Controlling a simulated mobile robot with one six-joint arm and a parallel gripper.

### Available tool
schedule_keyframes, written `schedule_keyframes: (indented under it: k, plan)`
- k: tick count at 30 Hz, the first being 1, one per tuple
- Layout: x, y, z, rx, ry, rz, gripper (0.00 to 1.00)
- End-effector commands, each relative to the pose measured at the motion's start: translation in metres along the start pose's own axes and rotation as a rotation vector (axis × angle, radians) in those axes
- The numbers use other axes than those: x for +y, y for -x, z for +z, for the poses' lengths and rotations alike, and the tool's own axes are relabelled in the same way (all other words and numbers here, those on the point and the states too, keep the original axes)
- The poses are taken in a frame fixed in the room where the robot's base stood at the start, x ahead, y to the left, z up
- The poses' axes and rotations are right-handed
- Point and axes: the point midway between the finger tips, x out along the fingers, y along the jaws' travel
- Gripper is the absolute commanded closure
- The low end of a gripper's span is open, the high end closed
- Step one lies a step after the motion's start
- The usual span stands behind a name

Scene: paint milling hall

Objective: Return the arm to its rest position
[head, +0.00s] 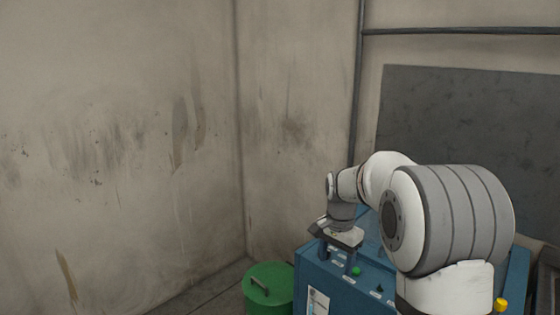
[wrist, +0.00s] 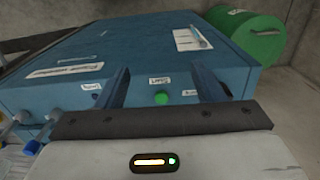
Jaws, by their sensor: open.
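My arm reaches over a blue cabinet at the lower right of the head view, its white and grey links bent with the wrist pointing down. My gripper (head: 337,261) is open, with its two fingers apart just above the panel of the blue cabinet (head: 325,285). In the wrist view, my gripper (wrist: 163,80) shows nothing held between its fingers. A green button (wrist: 161,98) with a white label beside it sits on the cabinet face beyond the fingers. The cabinet hides behind my arm in part.
A green drum (head: 268,288) with a handle stands on the floor left of the cabinet, near the wall corner. A dark board (head: 470,120) and pipes (head: 460,31) are on the back wall. The space left of my arm, above the drum, looks clear.

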Motion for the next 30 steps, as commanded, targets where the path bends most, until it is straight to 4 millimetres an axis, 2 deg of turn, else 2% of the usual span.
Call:
schedule_keyframes:
  k: [11, 17, 23, 27, 30]
  plan:
    - [0.039, 0.026, 0.03, 0.034, 0.136, -0.03, 0.38]
    - [0.068, 0.04, 0.057, 0.065, 0.25, -0.05, 0.38]
    - [0.117, 0.05, 0.104, 0.119, 0.439, -0.075, 0.38]
    - [0.155, 0.045, 0.14, 0.164, 0.586, -0.087, 0.38]
    - [0.176, 0.039, 0.16, 0.192, 0.673, -0.091, 0.38]
